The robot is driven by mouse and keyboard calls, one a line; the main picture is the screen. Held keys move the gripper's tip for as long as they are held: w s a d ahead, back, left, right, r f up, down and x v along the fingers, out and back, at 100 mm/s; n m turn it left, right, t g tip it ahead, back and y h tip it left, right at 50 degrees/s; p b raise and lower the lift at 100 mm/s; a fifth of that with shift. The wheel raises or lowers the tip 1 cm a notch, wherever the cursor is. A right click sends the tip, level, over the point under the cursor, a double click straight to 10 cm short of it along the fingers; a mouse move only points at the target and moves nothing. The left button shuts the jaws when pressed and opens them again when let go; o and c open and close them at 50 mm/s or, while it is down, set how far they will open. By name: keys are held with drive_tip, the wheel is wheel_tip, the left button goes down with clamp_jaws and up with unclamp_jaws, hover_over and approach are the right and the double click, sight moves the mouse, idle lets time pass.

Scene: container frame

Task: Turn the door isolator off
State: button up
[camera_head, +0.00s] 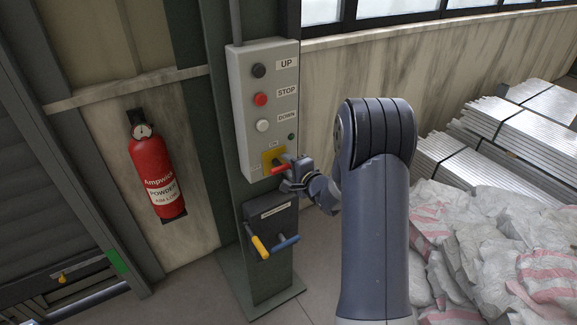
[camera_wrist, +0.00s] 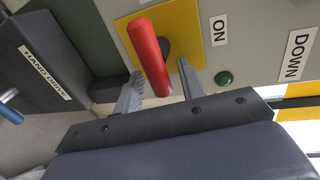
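The door isolator is a red handle (camera_head: 281,169) on a yellow plate (camera_head: 268,157), low on the grey control box (camera_head: 262,110). In the wrist view the red handle (camera_wrist: 149,56) projects toward the camera over the yellow plate (camera_wrist: 185,22). An ON label (camera_wrist: 219,31) is beside the plate. My gripper (camera_head: 288,168) is at the handle. In the wrist view my gripper's two fingers (camera_wrist: 160,84) are apart, one on each side of the handle, with visible gaps. The handle's base is partly hidden behind the red grip.
Above the isolator are UP (camera_head: 259,70), STOP (camera_head: 261,99) and DOWN (camera_head: 263,125) buttons and a green lamp (camera_wrist: 224,78). Below is a dark hand-drive box (camera_head: 270,222) with yellow and blue handles. A fire extinguisher (camera_head: 156,170) hangs left. Sacks (camera_head: 495,250) lie right.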

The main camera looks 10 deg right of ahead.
drive_tip(key=b+v, duration=0.2)
drive_tip(key=v, duration=0.8)
drive_tip(key=shift+s+d, duration=0.15)
drive_tip(key=shift+s, duration=0.25)
drive_tip(key=shift+w, duration=0.1)
drive_tip(key=p+x, duration=0.2)
drive_tip(key=x, duration=0.8)
drive_tip(key=shift+w+a, duration=0.2)
drive_tip(key=shift+w, duration=0.15)
